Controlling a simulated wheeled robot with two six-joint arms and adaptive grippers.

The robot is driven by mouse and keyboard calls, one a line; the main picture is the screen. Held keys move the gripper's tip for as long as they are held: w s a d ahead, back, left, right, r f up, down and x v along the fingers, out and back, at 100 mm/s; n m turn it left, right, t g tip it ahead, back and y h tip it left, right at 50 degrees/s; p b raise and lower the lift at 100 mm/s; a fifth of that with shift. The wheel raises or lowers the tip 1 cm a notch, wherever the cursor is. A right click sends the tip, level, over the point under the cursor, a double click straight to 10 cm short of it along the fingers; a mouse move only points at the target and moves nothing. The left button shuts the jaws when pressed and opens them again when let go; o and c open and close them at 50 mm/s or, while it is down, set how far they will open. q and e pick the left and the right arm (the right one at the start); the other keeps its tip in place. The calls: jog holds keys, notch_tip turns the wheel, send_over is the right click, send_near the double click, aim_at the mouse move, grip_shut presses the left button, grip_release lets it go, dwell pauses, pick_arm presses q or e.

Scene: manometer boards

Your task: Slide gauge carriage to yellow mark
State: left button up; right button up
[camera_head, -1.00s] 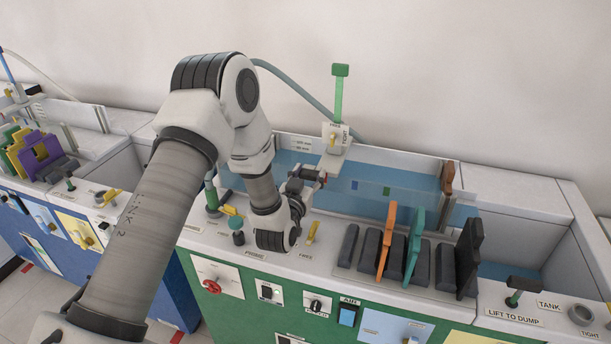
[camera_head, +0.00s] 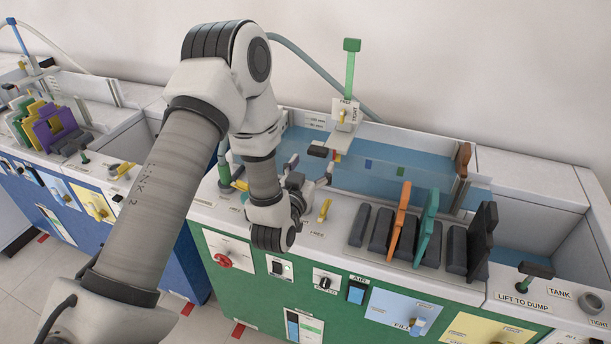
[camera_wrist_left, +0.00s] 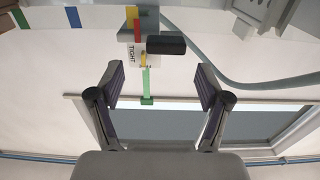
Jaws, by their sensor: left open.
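The gauge carriage (camera_head: 345,111) is a white block with a FREE/TIGHT label, a small yellow lever and an upright green post, on the rail behind the water channel. Its black handle (camera_head: 318,151) sticks out toward me. In the left wrist view the carriage (camera_wrist_left: 142,58) and handle (camera_wrist_left: 166,46) lie ahead of the fingers. A yellow mark (camera_wrist_left: 131,12) and a red mark (camera_wrist_left: 137,27) show close beside the carriage there. My left gripper (camera_head: 310,174) is open and empty, in front of the handle, not touching it; its parted fingers show in the wrist view (camera_wrist_left: 159,76).
Blue (camera_head: 368,163) and green (camera_head: 400,171) marks lie along the channel to the right. Upright orange (camera_head: 398,222), teal (camera_head: 427,232) and dark (camera_head: 482,240) plates stand at the front right. A yellow lever (camera_head: 325,210) rises close to the gripper's right. A second board is at left.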

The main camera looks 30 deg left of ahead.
pick_arm(q)
jog(key=v, duration=0.5)
jog(key=shift+s, duration=0.35)
